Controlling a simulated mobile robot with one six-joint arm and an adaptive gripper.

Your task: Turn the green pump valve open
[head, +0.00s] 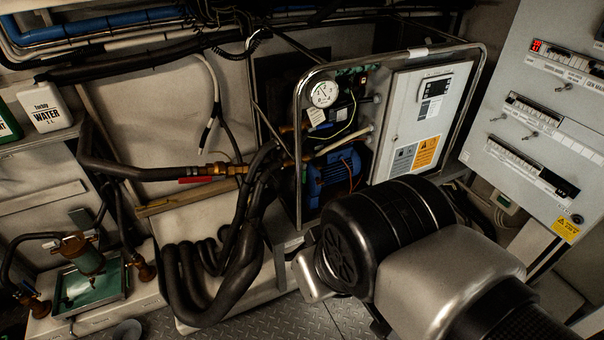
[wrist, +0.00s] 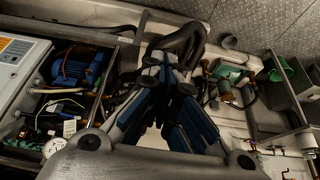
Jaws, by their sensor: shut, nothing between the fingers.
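The green pump (head: 84,256) stands at the lower left of the head view, over a green-and-silver tray (head: 92,292). Brown fittings sit on both sides of it, one at its right (head: 142,268) and one at its left (head: 36,305). Which part is the valve handle, and how it is turned, I cannot tell. In the wrist view the pump area (wrist: 230,74) is small, right of my gripper (wrist: 166,62). My gripper is shut and empty, with its blue-grey fingers together. It appears apart from the pump. In the head view my arm hides the fingers.
Thick black hoses (head: 205,270) bulge between the pump and the chiller frame (head: 300,150). A red-handled valve (head: 197,180) sits on the pipe above them. The chiller holds a blue motor (head: 335,175) and white box (head: 420,115). A control panel (head: 540,120) stands at right.

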